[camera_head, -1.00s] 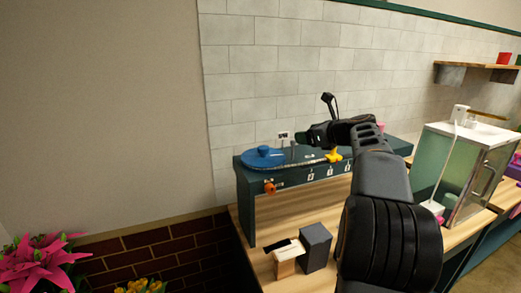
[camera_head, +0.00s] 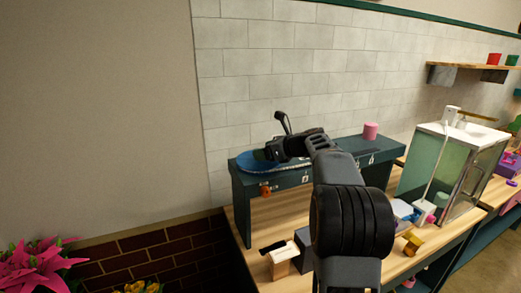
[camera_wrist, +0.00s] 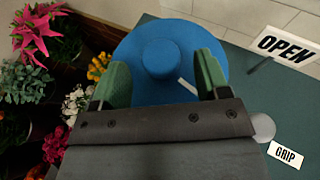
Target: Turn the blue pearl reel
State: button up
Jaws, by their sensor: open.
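The blue pearl reel (camera_head: 244,163) is a flat blue disc with a raised round knob, lying on the left end of a dark teal raised shelf. The wrist view shows the disc (camera_wrist: 128,50) and its knob (camera_wrist: 162,55) close ahead. My gripper (camera_wrist: 160,82) is open, with its green fingertips over the disc on either side of the knob. No contact with the knob can be made out. In the head view my gripper (camera_head: 270,153) hides the knob.
An "OPEN" sign (camera_wrist: 287,47) and a "GRIP" label (camera_wrist: 285,154) are on the teal surface. A pink cylinder (camera_head: 370,131) stands on the shelf's right end. A wooden block (camera_head: 284,262) lies below. Flowers (camera_wrist: 40,35) fill the wrist view's left.

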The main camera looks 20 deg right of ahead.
jog(key=shift+x, duration=1.3)
jog(key=shift+c, duration=0.3)
jog(key=c, duration=1.2)
